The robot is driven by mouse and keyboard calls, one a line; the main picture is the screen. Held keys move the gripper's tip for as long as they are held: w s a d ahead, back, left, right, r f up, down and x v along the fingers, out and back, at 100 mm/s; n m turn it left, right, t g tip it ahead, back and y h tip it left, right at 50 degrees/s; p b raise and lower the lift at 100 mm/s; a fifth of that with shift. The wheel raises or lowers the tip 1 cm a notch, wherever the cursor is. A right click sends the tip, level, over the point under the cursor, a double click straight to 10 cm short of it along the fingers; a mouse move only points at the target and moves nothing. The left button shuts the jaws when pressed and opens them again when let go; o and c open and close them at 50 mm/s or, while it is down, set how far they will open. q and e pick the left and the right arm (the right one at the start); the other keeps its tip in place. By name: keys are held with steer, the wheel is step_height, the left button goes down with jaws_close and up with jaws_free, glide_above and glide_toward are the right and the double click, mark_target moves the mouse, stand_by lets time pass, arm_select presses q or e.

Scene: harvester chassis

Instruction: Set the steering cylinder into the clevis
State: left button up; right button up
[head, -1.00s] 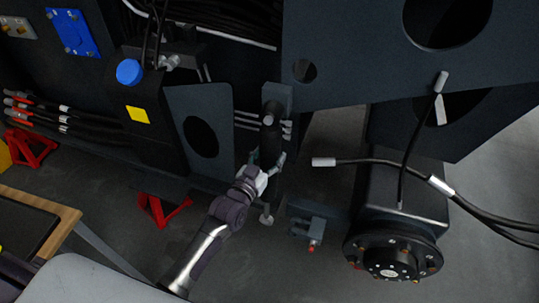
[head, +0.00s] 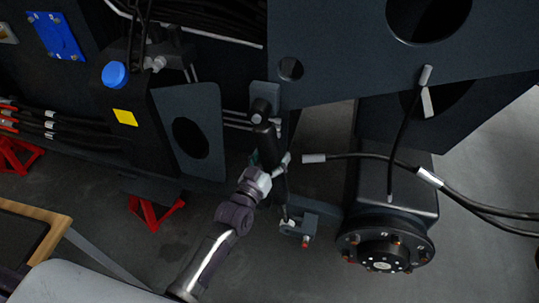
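The steering cylinder (head: 267,142) is a dark tube below a bracket on the chassis, its upper end by the bracket. Its thin rod runs down and slightly right to a pale end. The clevis (head: 300,226) is a small dark block with a red-tipped part, left of the wheel hub. The rod's pale end meets the clevis's left side in the picture; I cannot tell whether it sits between the cheeks. My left gripper (head: 271,163) has its fingers around the cylinder's lower body and appears shut on it; the wrist hides part of the grip. My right gripper is not in view.
A dark wheel hub (head: 384,250) stands right of the clevis. Black hoses (head: 395,161) with pale ends hang across the right side. A large dark plate (head: 340,70) overhangs above. Red stands (head: 155,213) and a wooden-edged table (head: 55,222) are at left.

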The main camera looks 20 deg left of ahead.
arm_select(q)
steer(key=shift+a, duration=0.1)
steer(key=s+a, duration=0.2)
steer(key=s, duration=0.9)
steer(key=shift+s+f, duration=0.2)
steer(key=shift+s, duration=0.2)
steer(key=s+a+f+g+y, duration=0.1)
steer(key=s+f+g, duration=0.25)
steer(key=f, duration=0.65)
steer(key=s+a+f+m+g, duration=0.15)
steer(key=s+f, duration=0.25)
steer(key=f, duration=0.7)
steer(key=s+f+g+y, duration=0.1)
steer(key=s+f+g, duration=0.3)
steer(key=f, duration=0.6)
steer(key=s+a+f+g, duration=0.1)
steer(key=s+f+g, duration=0.1)
steer(key=s+f, duration=0.3)
steer(key=s+a+f+g+y, duration=0.1)
steer(key=s+f, duration=0.5)
steer(key=s, duration=0.7)
steer(key=s+a+f+g, duration=0.3)
steer(key=s+f+g, duration=0.2)
steer(key=s, duration=0.4)
steer(key=shift+s+a+f+m+y, duration=0.15)
steer(key=shift+s+m+y, duration=0.15)
steer(key=shift+m, duration=0.15)
steer(key=shift+w, duration=0.1)
steer(key=shift+c, duration=0.2)
